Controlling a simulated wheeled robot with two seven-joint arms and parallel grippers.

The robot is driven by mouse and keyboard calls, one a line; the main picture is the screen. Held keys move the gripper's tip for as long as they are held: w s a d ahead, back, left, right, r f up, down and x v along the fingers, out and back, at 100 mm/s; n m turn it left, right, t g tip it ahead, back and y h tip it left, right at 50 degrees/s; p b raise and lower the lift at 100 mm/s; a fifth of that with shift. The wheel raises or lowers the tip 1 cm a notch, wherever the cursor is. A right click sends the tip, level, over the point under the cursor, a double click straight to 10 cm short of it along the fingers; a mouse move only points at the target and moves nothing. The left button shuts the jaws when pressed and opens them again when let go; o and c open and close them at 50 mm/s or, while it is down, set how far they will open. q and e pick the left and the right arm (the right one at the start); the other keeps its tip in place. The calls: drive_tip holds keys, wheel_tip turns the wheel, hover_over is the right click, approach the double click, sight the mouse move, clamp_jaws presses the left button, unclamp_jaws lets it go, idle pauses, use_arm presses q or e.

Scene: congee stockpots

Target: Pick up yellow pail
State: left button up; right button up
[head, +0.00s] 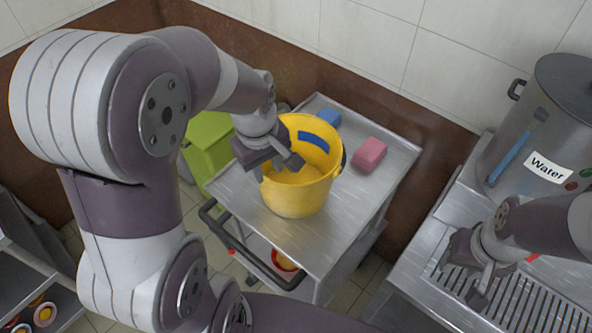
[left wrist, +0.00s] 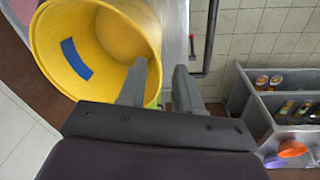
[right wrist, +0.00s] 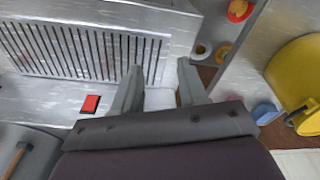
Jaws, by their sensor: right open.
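The yellow pail (head: 292,196) stands upright on a steel cart, a blue patch on its inner wall. My left gripper (head: 283,166) is at the pail's near-left rim, pointing down. In the left wrist view its two open fingers (left wrist: 160,82) sit on either side of the pail's rim (left wrist: 62,62), one over the inside and one outside. I see a gap between the fingers and the wall. My right gripper (head: 482,280) is open and empty above a slotted drain grate; its fingers (right wrist: 160,80) show apart. The pail also shows in the right wrist view (right wrist: 290,68).
A pink block (head: 369,154) and a blue block (head: 328,118) lie on the cart (head: 330,232) behind the pail. A green bin (head: 207,140) stands left of it. A pot labelled Water (head: 520,125) stands on the right counter. The cart's front handle (head: 245,250) sticks out.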

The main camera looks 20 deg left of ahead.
sight(270, 192)
use_arm(q)
drive_tip(key=w+f+n, duration=0.1)
drive_tip(key=f, duration=0.2)
drive_tip(key=a+f+n, duration=0.1)
drive_tip(key=f+n, duration=0.1)
drive_tip(key=f, duration=0.2)
drive_tip(key=w+f+n+p, duration=0.1)
drive_tip(key=f, duration=0.3)
drive_tip(key=shift+w+a+f+g, duration=0.15)
drive_tip(key=shift+w+f+g, duration=0.05)
drive_tip(key=shift+w+g, duration=0.15)
drive_tip(key=shift+s, duration=0.1)
clamp_jaws()
idle(0.9)
